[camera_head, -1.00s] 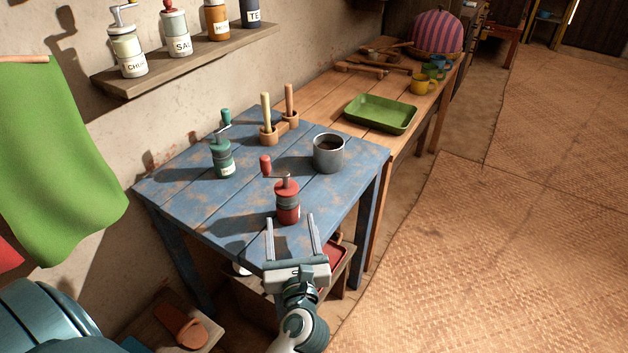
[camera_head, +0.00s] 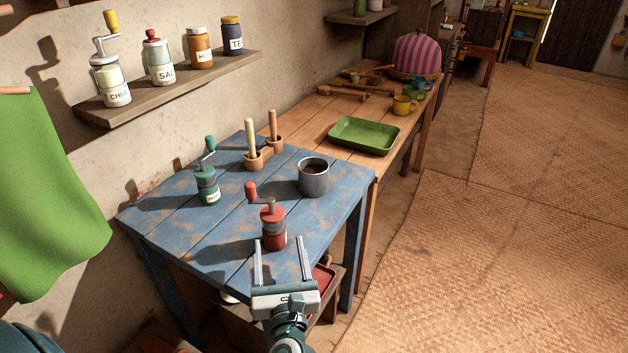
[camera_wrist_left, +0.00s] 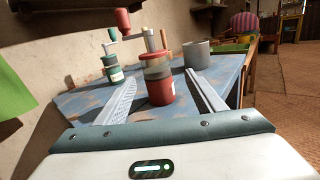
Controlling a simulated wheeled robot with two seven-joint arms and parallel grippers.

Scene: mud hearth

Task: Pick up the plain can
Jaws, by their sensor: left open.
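A plain grey can (camera_head: 313,178) with an open top and something dark inside stands upright on the blue table (camera_head: 215,255), near its right side. It also shows in the left wrist view (camera_wrist_left: 197,55), behind the right finger. My left gripper (camera_head: 280,240) is open and empty at the table's front edge, its fingers pointing toward the table. A red grinder (camera_head: 273,226) stands just beyond the fingertips, nearer to me than the can. In the left wrist view, the red grinder (camera_wrist_left: 160,90) shows between the fingers. My right gripper is not in view.
A green tray (camera_head: 364,136) and several mugs sit on the wooden bench beyond. A jar shelf (camera_head: 175,92) is on the wall. The matted floor at right is clear.

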